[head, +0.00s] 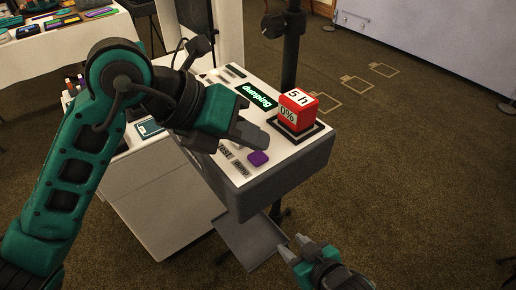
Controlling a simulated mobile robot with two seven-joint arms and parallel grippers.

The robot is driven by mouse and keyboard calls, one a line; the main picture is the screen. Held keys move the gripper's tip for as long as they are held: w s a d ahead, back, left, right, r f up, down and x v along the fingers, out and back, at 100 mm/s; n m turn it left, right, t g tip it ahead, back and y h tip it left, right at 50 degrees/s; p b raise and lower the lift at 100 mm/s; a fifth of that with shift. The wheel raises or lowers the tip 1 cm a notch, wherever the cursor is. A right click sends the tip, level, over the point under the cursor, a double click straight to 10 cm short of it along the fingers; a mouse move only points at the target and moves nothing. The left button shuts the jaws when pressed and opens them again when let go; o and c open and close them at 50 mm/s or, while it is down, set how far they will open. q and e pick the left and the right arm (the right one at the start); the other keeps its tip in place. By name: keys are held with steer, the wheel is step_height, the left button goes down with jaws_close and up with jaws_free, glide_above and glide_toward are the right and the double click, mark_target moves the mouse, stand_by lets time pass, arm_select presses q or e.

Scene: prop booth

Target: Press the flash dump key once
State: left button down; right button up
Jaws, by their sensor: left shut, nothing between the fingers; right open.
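The console (292,170) has a white sloped top with a lit display (257,96) reading "dumping" in green. A purple key (258,158) sits near its front edge. A printed label (240,169) lies left of the key, too small to read. Part of another label near it seems to read "test". My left gripper (262,141) is shut and empty, its tips over the panel just behind the purple key, seemingly apart from it. The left gripper and wrist hide the panel's middle. My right gripper (294,246) is open and empty, low in front of the console.
A red cube (297,110) marked "5 h" and "0%" stands in a black-framed square on the console's right. A dark pole (291,45) rises behind it. A white cabinet (160,195) stands left of the console. A cluttered table (60,45) is at the back left. Carpet is clear at right.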

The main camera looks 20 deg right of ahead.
mark_target(252, 156)
arm_select(q)
steer(key=shift+r, duration=0.15)
steer(key=shift+r+p, duration=1.9)
steer(key=shift+r, duration=0.65)
steer(key=shift+f, duration=0.1)
